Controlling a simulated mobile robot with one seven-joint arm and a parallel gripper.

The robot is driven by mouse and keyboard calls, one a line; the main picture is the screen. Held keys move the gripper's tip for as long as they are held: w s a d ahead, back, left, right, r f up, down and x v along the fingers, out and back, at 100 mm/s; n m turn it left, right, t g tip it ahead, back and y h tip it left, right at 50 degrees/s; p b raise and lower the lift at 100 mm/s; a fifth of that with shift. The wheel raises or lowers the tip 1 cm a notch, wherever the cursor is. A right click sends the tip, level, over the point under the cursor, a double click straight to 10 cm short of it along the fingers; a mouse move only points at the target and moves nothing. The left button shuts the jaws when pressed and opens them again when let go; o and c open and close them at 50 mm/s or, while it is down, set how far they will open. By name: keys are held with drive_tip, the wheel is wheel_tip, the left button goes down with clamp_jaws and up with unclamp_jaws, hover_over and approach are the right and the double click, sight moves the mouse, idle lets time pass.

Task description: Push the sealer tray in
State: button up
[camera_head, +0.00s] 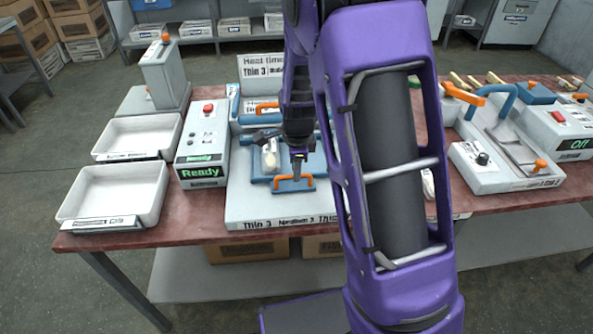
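The sealer (245,205) is a white machine on the table, with a blue upper part and an orange handle (266,106) at its back. Its blue tray (258,178) lies on the front part of the white base, with an orange handle (294,184) at its front edge. A small pale packet (270,158) lies on the tray. My gripper (297,174) points down just above or at the tray's handle; I cannot tell whether it touches. Its fingers are small and dark, and their opening is unclear. My purple arm hides the sealer's right side.
A control box (203,145) reading "Ready" stands left of the sealer, beside two white bins (115,196). A second machine (500,165) with a blue lever and a box reading "Off" (562,132) stands at right. Free floor lies in front.

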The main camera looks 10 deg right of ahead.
drive_tip(key=shift+o, duration=1.4)
drive_tip(key=p+v, duration=0.1)
drive_tip(key=v, duration=1.6)
drive_tip(key=shift+r, duration=0.2)
drive_tip(key=shift+w, duration=0.1)
